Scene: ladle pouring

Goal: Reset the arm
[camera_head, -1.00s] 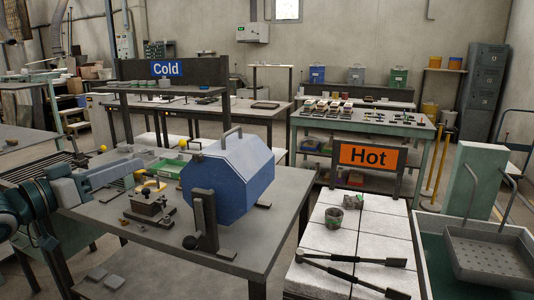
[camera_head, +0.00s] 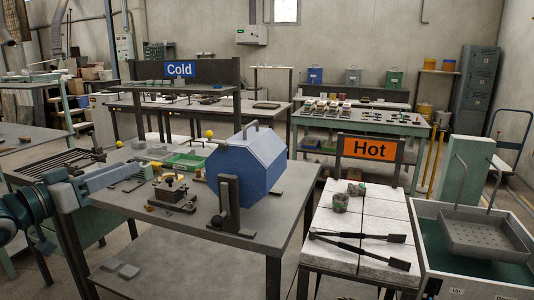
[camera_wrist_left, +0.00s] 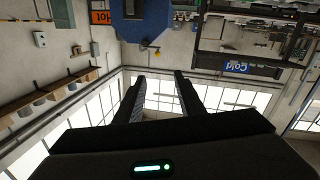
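My left arm comes in from the left edge in the head view, above the near left of the grey table (camera_head: 250,262). In the left wrist view the two dark fingers of my left gripper (camera_wrist_left: 160,76) stand apart with nothing between them. The blue furnace-like box (camera_head: 246,172) stands on the table to the right of that arm. It also shows upside down in the left wrist view (camera_wrist_left: 137,28), beyond the fingers. A small block-shaped mould (camera_head: 172,189) sits on the table between arm and box. My right gripper is not in view.
An orange Hot sign (camera_head: 370,148) stands behind a white-topped bench (camera_head: 340,225) with long tongs (camera_head: 362,245) and small cups (camera_head: 341,202). A Cold sign (camera_head: 180,69) stands at the back left. A green tray (camera_head: 186,162) lies behind the mould. The table's front is mostly clear.

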